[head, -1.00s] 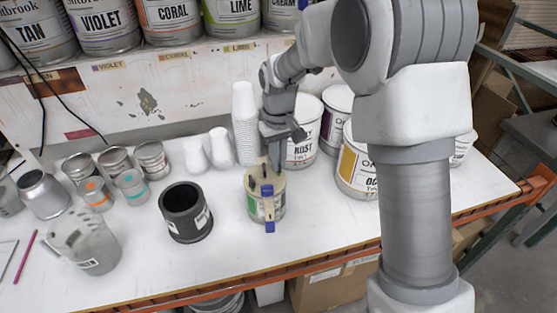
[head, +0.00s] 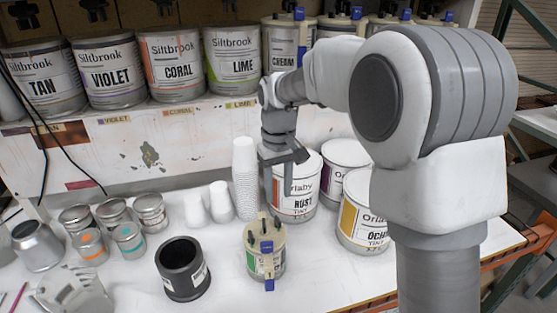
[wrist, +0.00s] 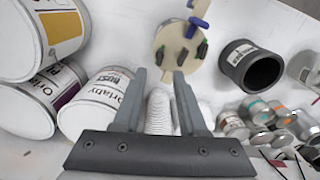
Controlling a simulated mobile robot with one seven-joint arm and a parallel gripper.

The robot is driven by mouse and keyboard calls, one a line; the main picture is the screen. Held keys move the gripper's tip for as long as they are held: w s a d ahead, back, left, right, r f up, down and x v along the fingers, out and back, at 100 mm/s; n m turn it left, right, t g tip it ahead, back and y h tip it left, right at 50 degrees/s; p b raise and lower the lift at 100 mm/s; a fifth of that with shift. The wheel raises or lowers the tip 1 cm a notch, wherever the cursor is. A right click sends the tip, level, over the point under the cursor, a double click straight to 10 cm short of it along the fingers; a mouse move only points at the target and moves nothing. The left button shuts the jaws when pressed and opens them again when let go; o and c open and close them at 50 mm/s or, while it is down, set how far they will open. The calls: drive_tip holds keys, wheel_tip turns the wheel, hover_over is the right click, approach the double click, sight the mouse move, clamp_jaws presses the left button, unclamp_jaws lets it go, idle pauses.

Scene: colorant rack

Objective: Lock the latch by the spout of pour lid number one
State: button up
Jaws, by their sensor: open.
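A small can (head: 264,259) with a beige pour lid (head: 263,232) stands upright on the white bench. The lid carries dark upright parts and a blue piece (head: 267,247) on its near side. The lid also shows at the top of the wrist view (wrist: 177,47), with blue parts at its upper edge and green-dark parts on top. Whether any latch is locked cannot be told. My gripper (wrist: 160,78) is open and empty, above and behind the lid and apart from it. In the head view, my gripper (head: 284,188) appears in front of the RUST can.
A RUST can (head: 296,200), a purple-labelled can (head: 345,160) and an OCHRE can (head: 357,220) stand right of the lid. White cup stacks (head: 245,175) are close behind. A black pot (head: 182,268) stands left. Shelf cans at the upper right also carry blue-tipped lids (head: 299,14).

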wheel_tip(320, 180, up, 9)
idle(0.5)
